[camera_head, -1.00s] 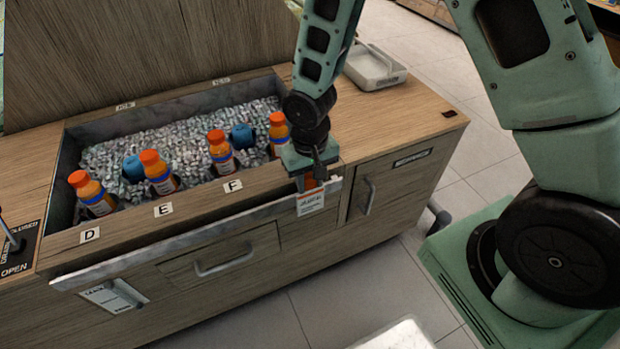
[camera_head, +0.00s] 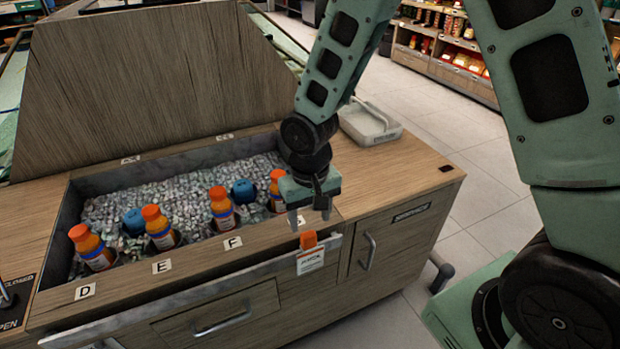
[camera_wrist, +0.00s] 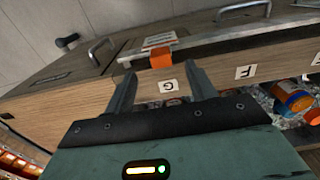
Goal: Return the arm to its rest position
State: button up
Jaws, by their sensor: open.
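My gripper (camera_head: 309,219) is open and empty, its fingers pointing down above the front rim of the juicer counter at the right end of the bin. In the wrist view its two fingers (camera_wrist: 163,88) stand apart with the G label (camera_wrist: 168,86) on the counter between them. An orange clip (camera_head: 308,240) with a white tag (camera_head: 310,260) sits on the metal rail just below and in front of the fingertips, apart from them. The clip also shows in the wrist view (camera_wrist: 160,60). My arm reaches over from the right.
Several orange-capped juice bottles (camera_head: 91,248) stand in the ice bin (camera_head: 62,225) behind labels D, E and F. Two blue items (camera_head: 243,191) lie among the ice. A pale tray (camera_head: 370,124) sits at the counter's back right. Open floor (camera_head: 470,190) lies to the right, with shelves (camera_head: 450,50) beyond.

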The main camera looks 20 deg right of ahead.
notch_tip(320, 180, up, 10)
jog(key=p, duration=0.1)
jog(key=s+a+r+n+p, duration=0.2)
jog(key=s+r, duration=0.3)
jog(key=s, duration=0.4)
jog(key=s+a+r+n+p, duration=0.3)
jog(key=s+a+r+n, duration=0.1)
jog(key=s, duration=0.6)
jog(key=shift+s+a+r+n+y, duration=0.2)
jog(key=shift+r+n+y, duration=0.1)
jog(key=shift+r+n, duration=0.4)
